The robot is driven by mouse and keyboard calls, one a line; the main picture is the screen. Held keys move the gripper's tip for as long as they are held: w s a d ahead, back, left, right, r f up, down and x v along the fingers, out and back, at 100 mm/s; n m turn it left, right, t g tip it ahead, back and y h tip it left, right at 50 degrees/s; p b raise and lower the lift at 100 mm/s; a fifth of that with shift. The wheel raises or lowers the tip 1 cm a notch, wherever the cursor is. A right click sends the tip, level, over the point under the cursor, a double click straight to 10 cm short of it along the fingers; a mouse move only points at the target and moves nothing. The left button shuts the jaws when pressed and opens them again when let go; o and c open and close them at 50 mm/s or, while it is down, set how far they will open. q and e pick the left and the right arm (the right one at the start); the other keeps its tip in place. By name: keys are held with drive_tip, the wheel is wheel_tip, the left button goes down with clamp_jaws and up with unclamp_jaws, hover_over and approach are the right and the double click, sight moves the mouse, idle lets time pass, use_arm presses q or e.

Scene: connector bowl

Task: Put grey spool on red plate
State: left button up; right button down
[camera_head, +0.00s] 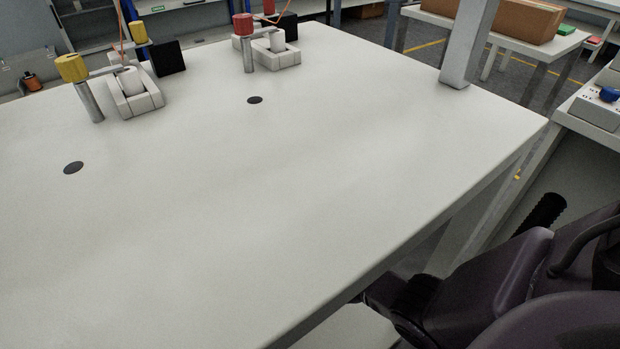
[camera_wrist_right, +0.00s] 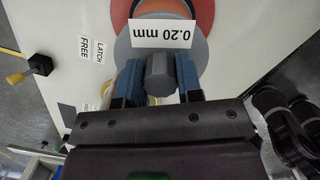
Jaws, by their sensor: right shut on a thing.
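The grey spool (camera_wrist_right: 159,67) is in the right wrist view, with a white "0.20 mm" label across its round face. My right gripper (camera_wrist_right: 159,78) is shut on the spool's grey hub, with one blue finger on each side of it. The red plate (camera_wrist_right: 121,12) shows at the top of that view, its red rim partly hidden behind the spool. I cannot tell whether the spool touches the plate. The head view shows neither spool nor plate, and my left gripper is not in view.
In the head view the white table (camera_head: 270,210) is mostly clear. A yellow-topped post (camera_head: 75,70) and a red-topped post (camera_head: 243,28) stand at the back beside white fixtures. A "LATCH FREE" label (camera_wrist_right: 90,50) and a yellow-tipped black lever (camera_wrist_right: 20,77) show in the wrist view.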

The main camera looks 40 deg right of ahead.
drive_tip(key=shift+w, duration=0.15)
drive_tip(key=c, duration=0.8)
unclamp_jaws()
drive_tip(key=shift+f, duration=0.1)
drive_tip(key=shift+r, duration=0.4)
use_arm(q)
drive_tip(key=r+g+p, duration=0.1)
drive_tip(key=p, duration=0.5)
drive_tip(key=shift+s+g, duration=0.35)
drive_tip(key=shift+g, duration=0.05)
use_arm(e)
drive_tip(key=r, duration=0.3)
drive_tip(key=a+r, duration=0.1)
drive_tip(key=r, duration=0.3)
drive_tip(key=s+r, duration=0.1)
drive_tip(key=r, duration=0.3)
drive_tip(key=shift+a+r, duration=0.15)
drive_tip(key=shift+r, duration=0.1)
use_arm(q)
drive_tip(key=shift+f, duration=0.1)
use_arm(e)
drive_tip(key=shift+f, duration=0.1)
